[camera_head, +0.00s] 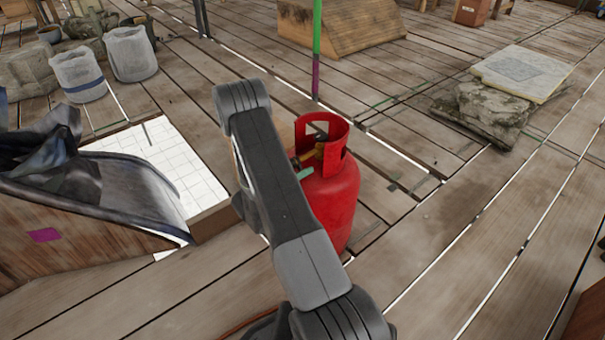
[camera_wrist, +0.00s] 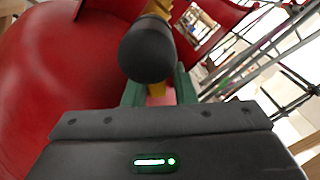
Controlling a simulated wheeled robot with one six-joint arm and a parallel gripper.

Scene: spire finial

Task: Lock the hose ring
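A red gas cylinder (camera_head: 335,200) stands upright on the plank deck, with an open red collar around its top. Inside the collar a brass-coloured valve part (camera_head: 308,160) shows, partly hidden by my arm. My gripper (camera_wrist: 160,82) reaches in at the valve, its two green fingers apart on either side of a yellowish part. A dark round-ended cylinder (camera_wrist: 147,48) stands in front of the fingertips and hides them. I cannot tell whether the fingers touch or grip anything. I cannot make out the hose ring clearly in either view.
The red collar wall (camera_wrist: 105,8) is close around my gripper. A green and purple pole (camera_head: 317,50) rises behind the cylinder. A white tiled panel (camera_head: 160,160) and dark draped sheet (camera_head: 110,195) lie left. Stone slabs (camera_head: 490,110) lie right; planks between are clear.

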